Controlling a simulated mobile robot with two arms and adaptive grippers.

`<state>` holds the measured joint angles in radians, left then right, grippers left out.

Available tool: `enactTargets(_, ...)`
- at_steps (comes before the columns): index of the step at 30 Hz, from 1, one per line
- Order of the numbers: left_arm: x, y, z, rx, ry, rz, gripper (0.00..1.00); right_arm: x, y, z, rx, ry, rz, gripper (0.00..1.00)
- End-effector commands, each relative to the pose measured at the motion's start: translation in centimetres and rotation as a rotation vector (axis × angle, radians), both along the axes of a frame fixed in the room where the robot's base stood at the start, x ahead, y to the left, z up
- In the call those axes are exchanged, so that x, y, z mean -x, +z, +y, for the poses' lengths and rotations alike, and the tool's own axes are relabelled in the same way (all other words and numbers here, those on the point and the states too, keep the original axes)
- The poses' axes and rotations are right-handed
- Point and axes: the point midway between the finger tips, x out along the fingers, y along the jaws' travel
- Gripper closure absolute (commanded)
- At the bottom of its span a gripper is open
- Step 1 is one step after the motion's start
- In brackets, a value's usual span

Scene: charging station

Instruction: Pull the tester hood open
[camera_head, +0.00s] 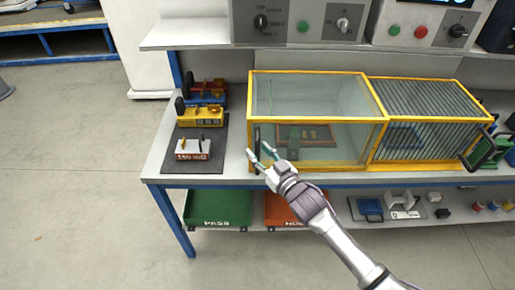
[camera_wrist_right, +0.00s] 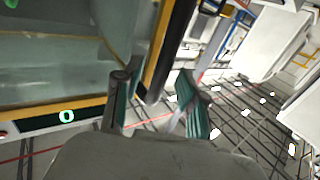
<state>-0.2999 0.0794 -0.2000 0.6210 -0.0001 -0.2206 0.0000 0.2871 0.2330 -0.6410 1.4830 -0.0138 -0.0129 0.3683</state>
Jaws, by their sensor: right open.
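The tester hood (camera_head: 315,95) is a clear box with a yellow frame on the bench, and it looks closed. A dark upright handle (camera_head: 257,135) is at its front left corner. My right gripper (camera_head: 262,155) is open at the lower part of this handle. In the right wrist view, the dark handle bar (camera_wrist_right: 173,50) reaches down toward the space between the spread fingers (camera_wrist_right: 157,108). I cannot tell whether they touch it. Part of the hood's yellow frame and pane (camera_wrist_right: 60,60) shows at the left. My left gripper is not in view.
A slatted yellow cage (camera_head: 425,100) with a dark handle adjoins the hood on the right. Battery-like units (camera_head: 200,117) stand on a dark mat (camera_head: 207,165) at the left. Green (camera_head: 215,208) and red (camera_head: 285,208) bins sit on the lower shelf. The floor in front is clear.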

Motion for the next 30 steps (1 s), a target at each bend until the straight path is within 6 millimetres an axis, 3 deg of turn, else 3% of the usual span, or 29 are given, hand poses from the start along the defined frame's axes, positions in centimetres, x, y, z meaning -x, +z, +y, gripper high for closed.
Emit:
enactTargets(13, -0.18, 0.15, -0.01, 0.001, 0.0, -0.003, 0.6, -1.03, -0.01, 0.74, 0.0, 0.001, 0.0, 0.59)
enactTargets(21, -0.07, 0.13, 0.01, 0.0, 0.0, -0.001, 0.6, -1.02, -0.01, 0.71, 0.0, 0.0, 0.0, 1.0)
enactTargets(30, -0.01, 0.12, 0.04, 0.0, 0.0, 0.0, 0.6, -1.01, -0.03, 0.7, 0.001, 0.0, 0.001, 1.0)
